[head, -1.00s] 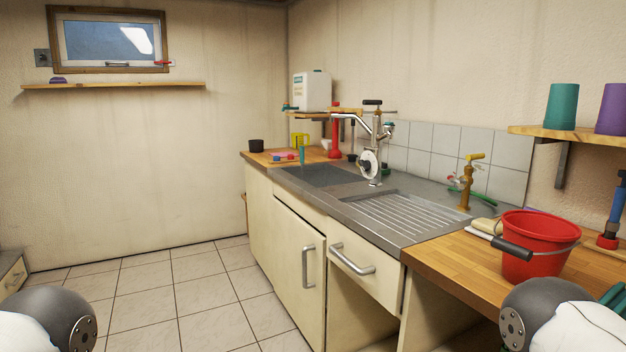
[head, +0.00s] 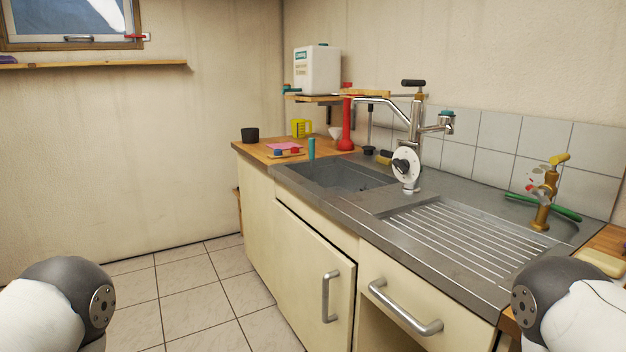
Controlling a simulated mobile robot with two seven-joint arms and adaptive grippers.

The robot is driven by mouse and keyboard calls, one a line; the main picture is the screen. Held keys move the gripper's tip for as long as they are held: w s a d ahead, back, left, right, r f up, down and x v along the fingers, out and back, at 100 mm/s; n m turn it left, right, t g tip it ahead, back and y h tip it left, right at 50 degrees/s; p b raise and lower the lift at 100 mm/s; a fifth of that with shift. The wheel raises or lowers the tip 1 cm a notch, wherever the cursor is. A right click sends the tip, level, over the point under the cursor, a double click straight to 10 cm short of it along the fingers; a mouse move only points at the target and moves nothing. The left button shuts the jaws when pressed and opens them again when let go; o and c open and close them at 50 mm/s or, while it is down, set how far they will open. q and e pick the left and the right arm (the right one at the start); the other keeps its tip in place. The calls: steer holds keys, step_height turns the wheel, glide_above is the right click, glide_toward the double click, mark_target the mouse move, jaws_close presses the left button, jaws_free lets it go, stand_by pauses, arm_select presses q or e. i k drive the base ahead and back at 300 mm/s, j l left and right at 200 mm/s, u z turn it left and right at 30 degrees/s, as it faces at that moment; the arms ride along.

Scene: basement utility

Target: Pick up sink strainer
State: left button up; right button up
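I cannot make out a sink strainer for certain. The grey sink basin (head: 330,180) is set in the counter ahead, and its near wall hides part of its floor. A small dark shape inside it is too small to tell. My two grippers are out of view; only rounded parts of my arms show at the lower left and lower right.
A tall tap with a white disc (head: 405,168) stands between basin and ribbed drainboard (head: 465,240). A brass tap (head: 545,200) is at right. A black cup (head: 250,135), yellow jug (head: 301,128) and red plunger (head: 346,125) stand behind. Cabinet handles (head: 405,308) stick out. Floor at left is clear.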

mark_target(312, 141)
steer(key=i+j+z, duration=0.7)
steer(key=j, duration=0.3)
steer(key=i+j+z, duration=0.15)
steer(key=j+z, duration=0.2)
steer(key=j, duration=0.2)
steer(key=i+j+z, duration=0.1)
steer(key=j+z, duration=0.25)
steer(key=j, duration=0.3)
steer(key=j+z, duration=0.35)
steer(key=j, duration=0.35)
steer(key=j+z, duration=0.3)
steer(key=j, duration=0.4)
